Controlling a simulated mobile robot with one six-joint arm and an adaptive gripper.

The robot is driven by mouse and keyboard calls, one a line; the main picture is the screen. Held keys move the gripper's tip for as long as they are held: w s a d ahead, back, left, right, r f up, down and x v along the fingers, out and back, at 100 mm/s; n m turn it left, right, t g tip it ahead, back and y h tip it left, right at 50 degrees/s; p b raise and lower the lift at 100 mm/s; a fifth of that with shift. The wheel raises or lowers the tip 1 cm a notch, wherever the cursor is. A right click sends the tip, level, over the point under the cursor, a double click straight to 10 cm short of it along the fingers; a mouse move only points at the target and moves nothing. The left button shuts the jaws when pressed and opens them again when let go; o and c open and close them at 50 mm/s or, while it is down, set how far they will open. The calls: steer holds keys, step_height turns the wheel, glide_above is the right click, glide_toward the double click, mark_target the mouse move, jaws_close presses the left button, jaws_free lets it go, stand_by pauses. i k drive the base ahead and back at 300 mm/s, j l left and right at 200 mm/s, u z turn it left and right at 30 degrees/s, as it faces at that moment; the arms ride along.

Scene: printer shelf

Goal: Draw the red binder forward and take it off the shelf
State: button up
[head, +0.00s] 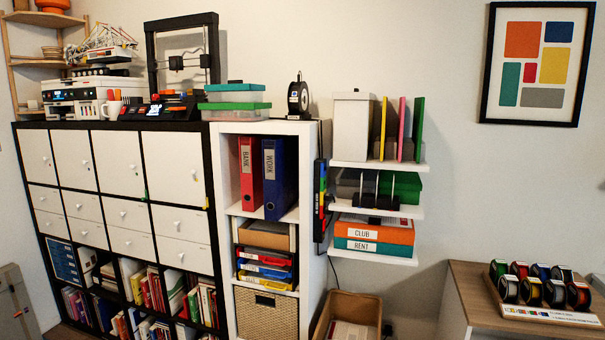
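The red binder (249,173) stands upright in the top compartment of the white narrow shelf (225,180). Its spine faces out and carries a white label that seems to read "BANK". A blue binder (280,178) labelled "WORK" stands upright just to its right, very close to it. My gripper is not in view.
Below the binders are a cardboard box (265,235), stacked coloured trays (264,268) and a wicker basket (262,313). Wall shelves (375,208) with boxes jut out at the right. An open carton (347,318) stands on the floor. A wooden cabinet (470,300) holds several spools.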

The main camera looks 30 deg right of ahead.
mark_target(251, 150)
steer(key=z, duration=0.7)
steer(key=i+j, duration=0.2)
steer(key=i, duration=0.35)
steer(key=i+j+u, duration=0.1)
steer(key=i, duration=0.4)
steer(key=i+j, duration=0.25)
steer(key=i, duration=0.3)
steer(key=i+j, duration=0.15)
steer(key=i, duration=0.4)
steer(key=j+u, duration=0.05)
